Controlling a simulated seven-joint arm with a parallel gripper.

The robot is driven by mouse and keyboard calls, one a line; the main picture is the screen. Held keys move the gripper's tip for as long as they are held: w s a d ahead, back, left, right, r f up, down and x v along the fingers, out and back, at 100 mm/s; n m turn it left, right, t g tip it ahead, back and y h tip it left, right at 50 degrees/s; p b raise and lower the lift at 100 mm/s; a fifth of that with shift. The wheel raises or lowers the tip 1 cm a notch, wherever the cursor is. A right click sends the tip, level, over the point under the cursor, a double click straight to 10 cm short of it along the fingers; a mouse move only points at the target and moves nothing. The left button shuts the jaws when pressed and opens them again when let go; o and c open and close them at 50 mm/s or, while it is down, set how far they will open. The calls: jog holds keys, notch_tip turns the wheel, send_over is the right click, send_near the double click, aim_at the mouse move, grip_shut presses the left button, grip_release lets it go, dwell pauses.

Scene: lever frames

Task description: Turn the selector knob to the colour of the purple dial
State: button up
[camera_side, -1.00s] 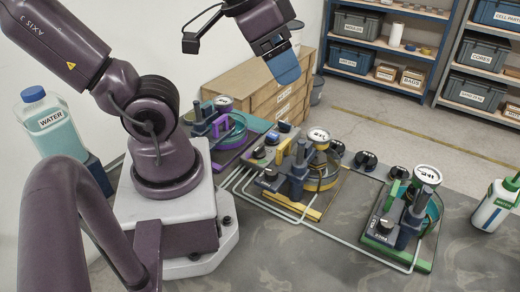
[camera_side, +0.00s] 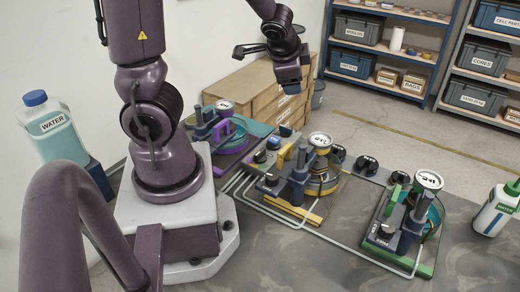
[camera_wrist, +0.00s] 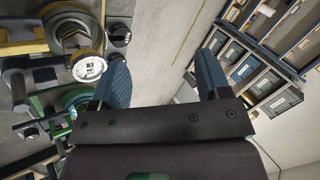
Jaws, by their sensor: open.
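In the side view the purple unit (camera_side: 216,152) stands left of centre, with a purple handle and a small round pale-faced dial (camera_side: 225,105) on top; its reading is too small to tell. A grey panel (camera_side: 264,157) with small blue and dark knobs sits between the purple and yellow units. I cannot tell for sure which knob is the selector, nor where it points. My gripper (camera_side: 289,82) hangs high above the bench, behind the units in the picture, touching nothing. The wrist view shows its two blue fingers (camera_wrist: 163,75) apart with nothing between them.
The yellow unit (camera_side: 316,188) and green unit (camera_side: 424,268) stand to the right, each with a dial and lever. Black knobs (camera_side: 366,165) sit beside them. Pale pipes run along the bench. A water bottle (camera_side: 47,125), cardboard boxes (camera_side: 245,78) and a white-green bottle (camera_side: 495,210) stand around.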

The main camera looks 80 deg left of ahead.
notch_tip(320, 180, down, 3)
jog(key=w+a+m, duration=0.1)
jog(key=a+m, duration=0.2)
jog(key=m+g+h, duration=0.3)
jog(key=g+h, duration=0.1)
jog(key=h, duration=0.2)
send_over(260, 152)
notch_tip(260, 152, down, 5)
notch_tip(260, 152, down, 12)
jog(key=shift+a+f, duration=0.1)
jog(key=shift+f, duration=0.1)
jog(key=c, duration=0.9)
